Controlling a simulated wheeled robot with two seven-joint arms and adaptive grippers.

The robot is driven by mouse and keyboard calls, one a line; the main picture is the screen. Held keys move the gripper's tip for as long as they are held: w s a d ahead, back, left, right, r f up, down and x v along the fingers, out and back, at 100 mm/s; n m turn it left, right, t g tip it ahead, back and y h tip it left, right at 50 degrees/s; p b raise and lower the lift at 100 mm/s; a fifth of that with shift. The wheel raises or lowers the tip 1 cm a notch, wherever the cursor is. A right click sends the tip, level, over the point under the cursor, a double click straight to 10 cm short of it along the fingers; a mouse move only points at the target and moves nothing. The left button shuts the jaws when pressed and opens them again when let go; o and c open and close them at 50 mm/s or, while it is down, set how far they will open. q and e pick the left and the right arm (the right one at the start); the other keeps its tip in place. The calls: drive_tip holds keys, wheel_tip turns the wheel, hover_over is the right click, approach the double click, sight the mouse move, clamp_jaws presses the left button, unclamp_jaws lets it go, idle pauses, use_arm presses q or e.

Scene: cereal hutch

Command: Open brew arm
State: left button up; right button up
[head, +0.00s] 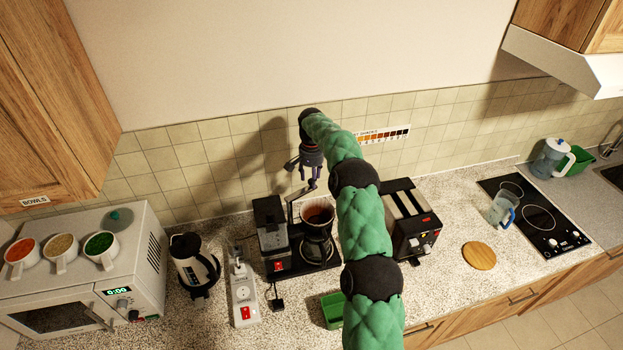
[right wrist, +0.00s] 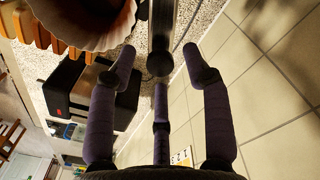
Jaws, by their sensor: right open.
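The coffee maker (head: 272,238) stands on the counter against the tiled wall, with a filter basket (head: 318,214) holding brown grounds and a glass carafe below it. Its thin metal brew arm (head: 291,211) rises beside the basket and looks raised and tilted. My right gripper (head: 303,178) is just above it, open. In the right wrist view the brew arm's metal bar (right wrist: 161,30) ends in a rounded tip between the spread fingers of the right gripper (right wrist: 160,68); I cannot tell whether they touch. The paper filter (right wrist: 85,20) shows at upper left. My left gripper is not in view.
A toaster (head: 409,220) stands close right of the coffee maker. A power strip (head: 243,290) and a kettle (head: 194,262) are to its left, then the microwave (head: 85,280). A green container (head: 332,311) sits in front. The wall is close behind.

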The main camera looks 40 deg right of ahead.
wheel_tip(320, 180, up, 11)
idle(0.4)
drive_tip(key=shift+r, duration=0.1)
idle(0.4)
